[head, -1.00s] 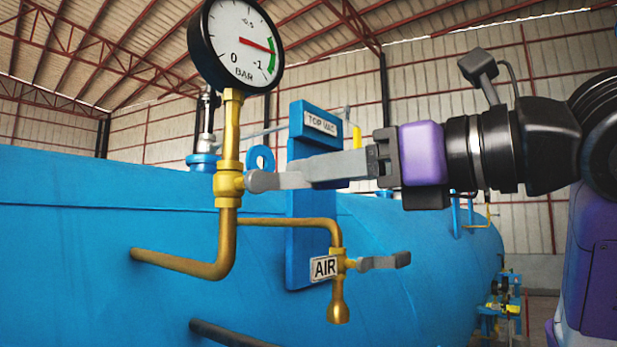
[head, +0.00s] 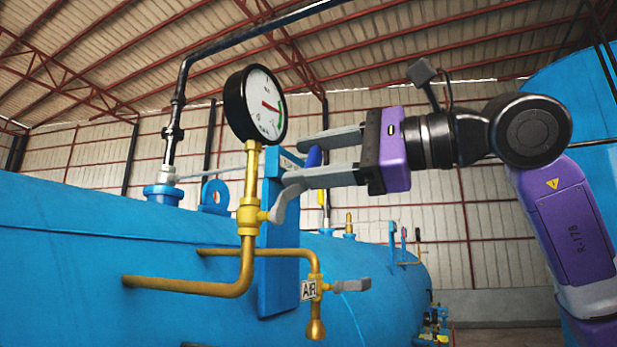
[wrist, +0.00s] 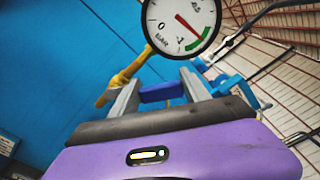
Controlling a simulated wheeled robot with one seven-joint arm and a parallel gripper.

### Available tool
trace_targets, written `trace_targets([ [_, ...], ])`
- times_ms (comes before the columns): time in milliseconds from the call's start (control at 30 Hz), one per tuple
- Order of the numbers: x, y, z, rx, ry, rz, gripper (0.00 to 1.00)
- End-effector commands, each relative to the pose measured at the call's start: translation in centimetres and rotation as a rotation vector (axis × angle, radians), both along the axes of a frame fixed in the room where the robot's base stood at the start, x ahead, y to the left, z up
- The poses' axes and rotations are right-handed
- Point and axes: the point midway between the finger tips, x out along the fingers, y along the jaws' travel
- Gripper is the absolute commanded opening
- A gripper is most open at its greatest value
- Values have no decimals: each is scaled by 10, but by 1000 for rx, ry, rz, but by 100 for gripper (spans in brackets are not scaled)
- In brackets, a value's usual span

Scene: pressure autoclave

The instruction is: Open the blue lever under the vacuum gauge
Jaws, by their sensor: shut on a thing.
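The vacuum gauge (head: 256,104) is round with a white face and stands on a brass pipe with a valve (head: 249,216). The lever (head: 285,201) leaves the valve on its right side as a grey shank and slants up to the right. Its blue handle (head: 314,157) shows between my fingers; the wrist view also shows this blue piece (wrist: 161,93) there. My gripper (head: 294,160) is shut on the lever, with one finger above and one below in the head view. The lower finger hides part of the lever.
A blue plate (head: 278,270) stands behind the valve on the large blue tank (head: 90,260). A dark pipe (head: 215,48) rises behind the gauge. Open space lies right of the valve.

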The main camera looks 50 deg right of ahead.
Motion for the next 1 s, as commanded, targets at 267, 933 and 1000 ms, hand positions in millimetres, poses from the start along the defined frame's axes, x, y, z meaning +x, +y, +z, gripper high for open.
trace_targets([
  [267,-7,20,6,-240,-80,0,0],
  [933,-15,45,7,-521,-171,2,0],
  [1000,-15,45,7,-526,-173,2,0],
])
